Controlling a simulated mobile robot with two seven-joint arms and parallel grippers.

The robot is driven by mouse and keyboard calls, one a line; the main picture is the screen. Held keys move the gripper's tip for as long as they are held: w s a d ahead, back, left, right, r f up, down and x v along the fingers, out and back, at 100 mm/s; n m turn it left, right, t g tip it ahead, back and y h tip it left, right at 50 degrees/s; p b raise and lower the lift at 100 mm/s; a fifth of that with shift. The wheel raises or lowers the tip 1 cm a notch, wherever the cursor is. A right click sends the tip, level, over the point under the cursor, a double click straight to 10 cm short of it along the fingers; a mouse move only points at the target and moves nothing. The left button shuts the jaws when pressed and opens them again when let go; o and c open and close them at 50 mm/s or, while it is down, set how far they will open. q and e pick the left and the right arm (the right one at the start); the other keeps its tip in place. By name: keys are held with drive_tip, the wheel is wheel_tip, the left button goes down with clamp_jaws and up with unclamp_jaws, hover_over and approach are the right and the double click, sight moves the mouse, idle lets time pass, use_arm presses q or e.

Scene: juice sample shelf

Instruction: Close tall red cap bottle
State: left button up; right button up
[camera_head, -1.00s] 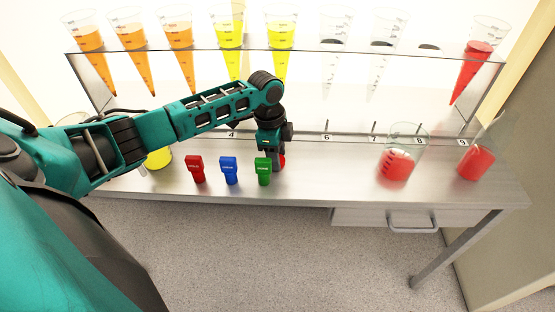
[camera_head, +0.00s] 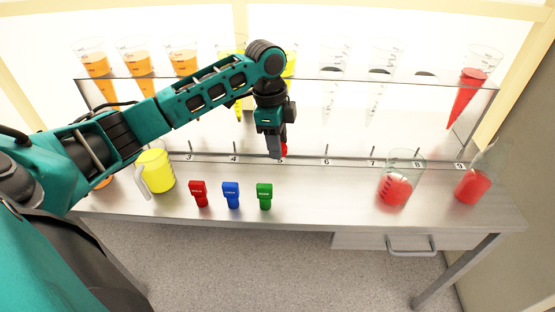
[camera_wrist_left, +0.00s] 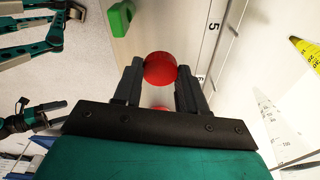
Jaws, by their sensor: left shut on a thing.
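My left gripper (camera_head: 280,152) is shut on a small round red thing, which looks like a red cap (camera_wrist_left: 160,67). The cap sits between the two fingertips in the left wrist view, and a bit of it shows beside the fingers in the head view (camera_head: 285,149). A second patch of red (camera_wrist_left: 160,108) shows nearer the palm, mostly hidden. The gripper points down over the back of the counter, by the mark 5. No tall bottle body can be made out under the cap.
Red (camera_head: 199,194), blue (camera_head: 231,195) and green (camera_head: 264,196) blocks stand along the counter's front. A yellow jug (camera_head: 158,171) is at left; two vessels of red liquid (camera_head: 393,190) (camera_head: 472,186) are at right. Cones hang in the glass rack above. The counter's middle right is clear.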

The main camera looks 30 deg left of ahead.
use_arm(q)
wheel_tip(320, 180, up, 7)
drive_tip(key=shift+r+p, duration=0.1)
drive_tip(key=shift+p, duration=0.3)
use_arm(e)
drive_tip(key=shift+s+d+r, duration=0.1)
drive_tip(key=shift+s+r, duration=0.15)
use_arm(q)
drive_tip(key=shift+w+d, duration=0.1)
use_arm(e)
drive_tip(key=shift+s+f, duration=0.1)
